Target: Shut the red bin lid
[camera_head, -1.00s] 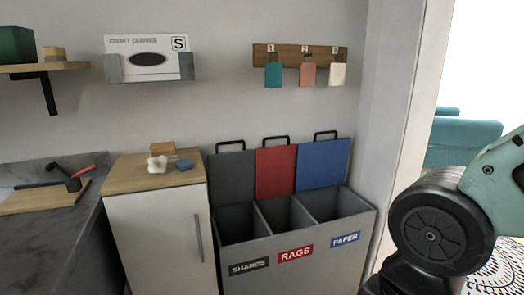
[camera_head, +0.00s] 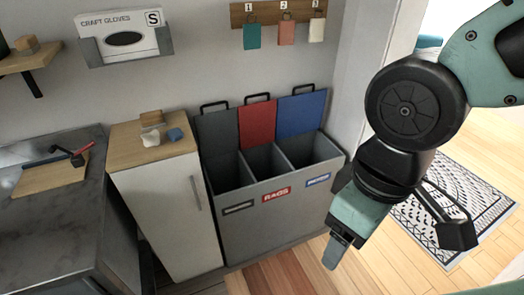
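The red lid (camera_head: 257,124) stands raised against the wall in the middle of the three-part bin (camera_head: 272,222), with a black handle (camera_head: 257,98) on its top edge. Below it is the open middle compartment, labelled RAGS (camera_head: 277,194). The grey lid (camera_head: 217,130) on its left and the blue lid (camera_head: 300,113) on its right also stand open. My gripper (camera_head: 338,253) hangs low at the right, in front of the bin and apart from the lids. One grey finger end shows; I cannot see whether the fingers are apart.
A white cabinet (camera_head: 165,221) with a wooden top stands left of the bin, with small items on it. A dark counter (camera_head: 62,226) is further left. A glove box (camera_head: 122,38) and a hook rail (camera_head: 248,14) with tags are on the wall. Wood floor is open in front.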

